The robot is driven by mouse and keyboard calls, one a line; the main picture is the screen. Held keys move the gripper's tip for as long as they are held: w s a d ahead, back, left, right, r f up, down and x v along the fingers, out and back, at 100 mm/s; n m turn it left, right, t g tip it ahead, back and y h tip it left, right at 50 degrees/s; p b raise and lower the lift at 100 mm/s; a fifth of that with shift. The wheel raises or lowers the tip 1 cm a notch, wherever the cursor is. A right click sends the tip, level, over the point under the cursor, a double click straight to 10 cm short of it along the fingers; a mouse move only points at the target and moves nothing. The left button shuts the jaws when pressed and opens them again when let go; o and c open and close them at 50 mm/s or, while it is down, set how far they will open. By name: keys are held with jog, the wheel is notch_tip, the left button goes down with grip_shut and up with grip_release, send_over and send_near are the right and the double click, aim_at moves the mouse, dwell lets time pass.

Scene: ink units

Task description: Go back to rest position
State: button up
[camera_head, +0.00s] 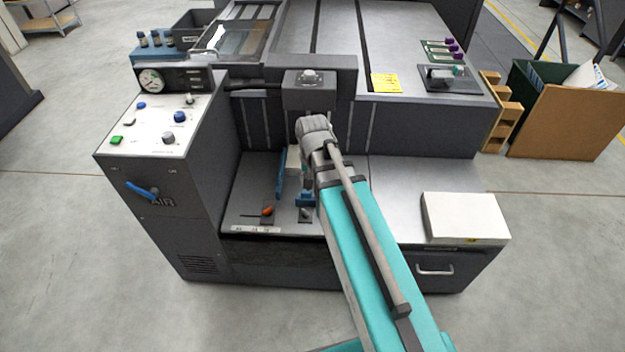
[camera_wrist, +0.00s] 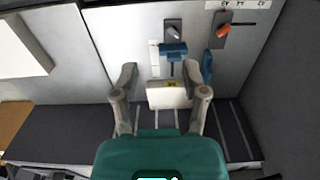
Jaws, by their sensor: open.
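My arm, teal with a grey wrist, reaches over the lower shelf of the dark grey machine (camera_head: 420,180) in the head view. In the wrist view my gripper (camera_wrist: 160,68) is open, its two fingers apart. Beyond or between them is a white block (camera_wrist: 168,96) with a yellow label; I cannot tell how far it is from the fingers. No held thing shows. A blue clamp-like part (camera_wrist: 172,50) is near the fingertips, with an upright blue lever (camera_wrist: 207,66) beside it. In the head view my wrist hides the fingers and part of the white block (camera_head: 294,160).
An orange-tipped lever (camera_head: 267,211) and a grey-tipped one (camera_head: 306,213) sit at the shelf's front. A white box (camera_head: 465,217) lies to the right. The control cabinet (camera_head: 160,125) stands left and the machine's upper body rises behind. Open floor lies in front.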

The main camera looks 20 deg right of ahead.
jog(key=s+r+n+p, duration=0.3)
jog(key=s+r+p, duration=0.2)
jog(key=r+p, duration=0.3)
jog(key=shift+s+n, duration=0.3)
jog(key=shift+s, duration=0.05)
